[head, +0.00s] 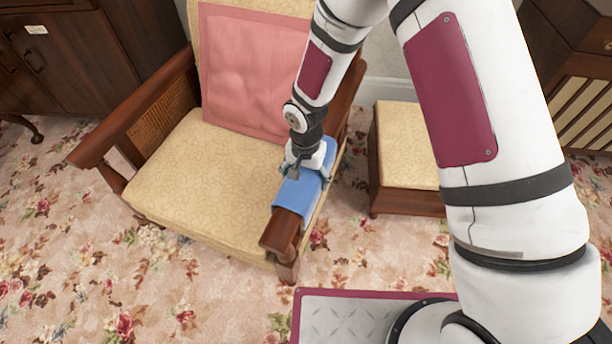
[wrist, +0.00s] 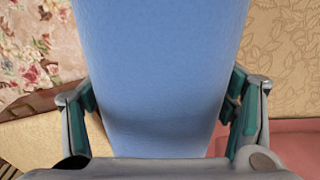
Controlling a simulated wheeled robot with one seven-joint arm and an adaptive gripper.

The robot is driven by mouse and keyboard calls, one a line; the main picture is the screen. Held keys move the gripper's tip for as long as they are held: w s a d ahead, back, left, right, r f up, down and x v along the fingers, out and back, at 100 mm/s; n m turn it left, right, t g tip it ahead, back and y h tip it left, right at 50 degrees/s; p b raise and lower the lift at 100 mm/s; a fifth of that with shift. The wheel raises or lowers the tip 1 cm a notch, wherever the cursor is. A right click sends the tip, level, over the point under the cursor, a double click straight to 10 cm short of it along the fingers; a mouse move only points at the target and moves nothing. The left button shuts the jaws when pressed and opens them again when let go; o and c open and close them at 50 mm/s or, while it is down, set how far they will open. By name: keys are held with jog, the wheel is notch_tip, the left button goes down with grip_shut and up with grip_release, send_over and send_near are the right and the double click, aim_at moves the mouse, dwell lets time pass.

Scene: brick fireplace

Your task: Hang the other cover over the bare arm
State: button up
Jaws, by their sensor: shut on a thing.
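A blue cover (head: 297,192) lies over the wooden right arm (head: 280,232) of the armchair, hanging down its sides. The front end of that arm is bare. The armchair's left arm (head: 128,108) is bare dark wood with a cane panel below. My gripper (head: 304,172) is over the right arm, shut on the blue cover. In the wrist view the blue cover (wrist: 160,70) runs between the two fingers of my gripper (wrist: 160,105), with one finger against each side. The wood under the cover is hidden there. I see no second cover.
A cream-topped stool (head: 405,140) stands close to the chair's right. A dark cabinet (head: 75,70) stands at the back left. Floral carpet (head: 150,275) is clear in front.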

jog(key=o, duration=1.9)
jog(key=shift+r, duration=0.1)
